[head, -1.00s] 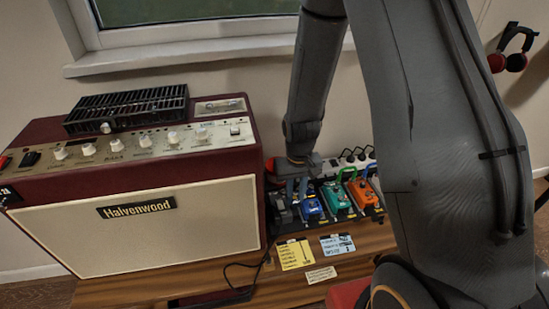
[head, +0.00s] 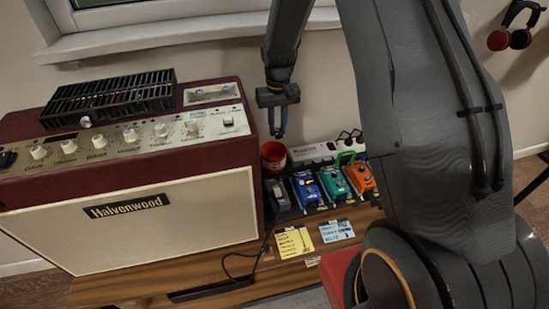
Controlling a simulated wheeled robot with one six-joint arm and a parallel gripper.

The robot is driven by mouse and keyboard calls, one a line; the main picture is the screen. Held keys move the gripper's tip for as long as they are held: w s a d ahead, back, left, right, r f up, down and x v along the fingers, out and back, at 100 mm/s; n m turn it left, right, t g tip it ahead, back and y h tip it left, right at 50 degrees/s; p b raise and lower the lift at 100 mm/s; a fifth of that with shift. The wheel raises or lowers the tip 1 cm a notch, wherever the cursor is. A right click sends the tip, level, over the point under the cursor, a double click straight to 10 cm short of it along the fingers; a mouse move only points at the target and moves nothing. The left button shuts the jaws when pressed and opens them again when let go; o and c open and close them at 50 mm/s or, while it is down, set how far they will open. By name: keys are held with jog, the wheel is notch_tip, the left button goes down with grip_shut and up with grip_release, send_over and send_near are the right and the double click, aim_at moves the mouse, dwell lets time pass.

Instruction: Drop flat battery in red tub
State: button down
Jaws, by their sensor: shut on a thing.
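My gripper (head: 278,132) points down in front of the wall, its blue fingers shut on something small. I take it to be the flat battery, but it is too small and hidden between the fingers to make out. The red tub (head: 273,162) is a small round cup, open at the top, standing between the amplifier and the power strip. In the picture my fingertips are just above its rim, apart from it.
The maroon Halvenwood amplifier (head: 150,215) stands close on the left. A white power strip (head: 313,152) is right of the tub. Several pedals, including a blue one (head: 307,189) and an orange one (head: 359,178), stand in front. Notes (head: 294,242) lie on the wooden bench.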

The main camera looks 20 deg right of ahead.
notch_tip(320, 180, down, 6)
jog(key=b, duration=0.4)
dwell(0.3)
jog(key=c, duration=1.5)
grip_release()
notch_tip(320, 180, up, 7)
jog(key=shift+w+r+b, duration=0.1)
jog(key=shift+r+b, duration=0.1)
jog(key=shift+b, duration=0.1)
jog(key=shift+r, duration=0.25)
